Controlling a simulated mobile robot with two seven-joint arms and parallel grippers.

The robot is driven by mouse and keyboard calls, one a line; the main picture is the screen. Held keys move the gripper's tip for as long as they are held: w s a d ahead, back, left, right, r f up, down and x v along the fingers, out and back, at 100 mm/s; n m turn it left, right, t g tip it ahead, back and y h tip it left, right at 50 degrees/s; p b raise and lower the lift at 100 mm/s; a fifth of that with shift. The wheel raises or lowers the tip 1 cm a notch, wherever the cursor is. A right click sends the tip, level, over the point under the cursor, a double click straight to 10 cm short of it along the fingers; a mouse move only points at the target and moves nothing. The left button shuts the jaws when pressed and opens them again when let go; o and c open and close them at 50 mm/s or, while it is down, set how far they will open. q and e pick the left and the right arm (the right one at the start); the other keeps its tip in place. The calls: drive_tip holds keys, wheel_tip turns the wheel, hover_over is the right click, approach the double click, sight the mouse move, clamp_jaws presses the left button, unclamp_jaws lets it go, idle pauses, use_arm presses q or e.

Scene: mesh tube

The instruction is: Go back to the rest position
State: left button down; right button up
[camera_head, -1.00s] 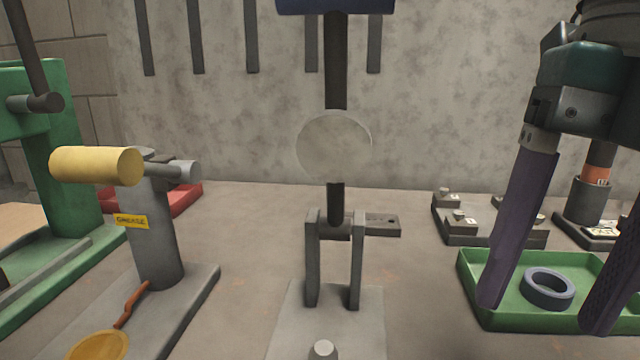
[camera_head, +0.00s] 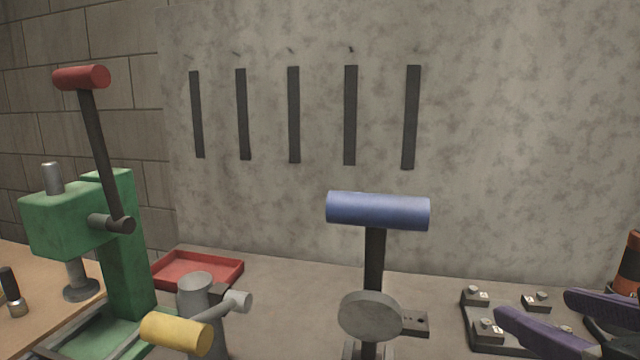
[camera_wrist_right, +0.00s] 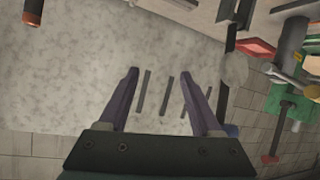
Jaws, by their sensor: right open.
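My right gripper (camera_head: 535,306) is at the lower right of the head view, its two purple fingers pointing left and spread apart. In the right wrist view its fingers (camera_wrist_right: 160,75) are apart with nothing between them, and the wall lies beyond. My left gripper is in neither view.
A fixture plate with small blocks (camera_head: 488,330) lies just left of and behind the right fingers. A blue-handled lever (camera_head: 378,210) stands at centre. A yellow-handled post (camera_head: 176,333), a red tray (camera_head: 198,270) and a green press (camera_head: 125,240) stand left. An orange-and-black object (camera_head: 630,265) is at the right edge.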

drive_tip(key=s+f+g+p, duration=0.1)
drive_tip(key=s+f+g, duration=0.4)
drive_tip(key=s, duration=0.3)
drive_tip(key=s+f+g+p, duration=0.1)
drive_tip(key=s+f+g, duration=0.35)
drive_tip(key=s, duration=0.45)
use_arm(q)
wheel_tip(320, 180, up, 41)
drive_tip(key=p, duration=3.7)
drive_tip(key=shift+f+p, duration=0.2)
drive_tip(key=shift+p, duration=0.2)
use_arm(e)
wheel_tip(320, 180, up, 37)
drive_tip(key=shift+d, duration=0.25)
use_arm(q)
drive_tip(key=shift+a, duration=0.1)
use_arm(e)
drive_tip(key=shift+s, duration=0.1)
